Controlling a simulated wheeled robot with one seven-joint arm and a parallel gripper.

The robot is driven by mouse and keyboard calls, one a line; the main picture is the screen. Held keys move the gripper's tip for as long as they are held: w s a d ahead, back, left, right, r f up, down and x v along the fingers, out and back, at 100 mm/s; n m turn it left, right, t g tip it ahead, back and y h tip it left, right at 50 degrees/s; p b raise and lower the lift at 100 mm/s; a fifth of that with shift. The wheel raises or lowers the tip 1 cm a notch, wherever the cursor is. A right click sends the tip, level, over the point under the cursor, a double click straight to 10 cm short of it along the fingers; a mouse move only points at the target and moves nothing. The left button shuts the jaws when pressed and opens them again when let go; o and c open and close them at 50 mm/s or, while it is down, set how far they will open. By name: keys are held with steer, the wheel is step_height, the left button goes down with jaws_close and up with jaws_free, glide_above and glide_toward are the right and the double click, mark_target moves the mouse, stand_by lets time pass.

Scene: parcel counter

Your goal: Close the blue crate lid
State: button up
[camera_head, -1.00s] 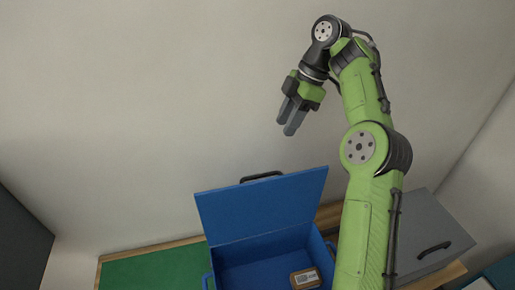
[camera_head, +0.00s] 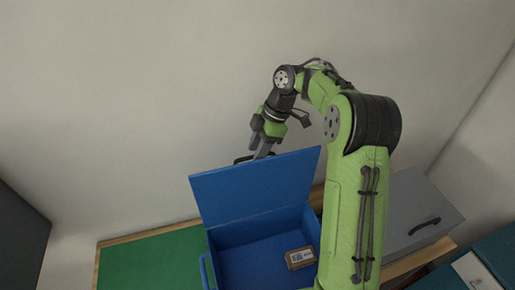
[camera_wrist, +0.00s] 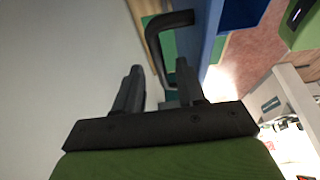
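The blue crate (camera_head: 235,262) stands on the counter with its blue lid (camera_head: 255,188) raised, tilted upright at the back edge. A small brown parcel with a white label (camera_head: 300,258) lies inside the crate. The lid's dark handle (camera_head: 242,158) is on the lid's far side near its top edge, partly hidden. My gripper (camera_head: 263,152) is behind the lid's top edge, close to the handle. In the wrist view my gripper's two fingers (camera_wrist: 158,90) are apart, with the handle (camera_wrist: 155,42) just ahead of them and partly behind the right finger. I cannot tell whether they touch.
A green mat (camera_head: 150,262) lies on the counter left of the crate. A grey box with a black handle (camera_head: 415,215) stands on the right, beyond my arm. The wall rises close behind the counter.

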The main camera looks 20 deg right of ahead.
steer(key=shift+f, duration=0.25)
jaws_close()
stand_by(0.3)
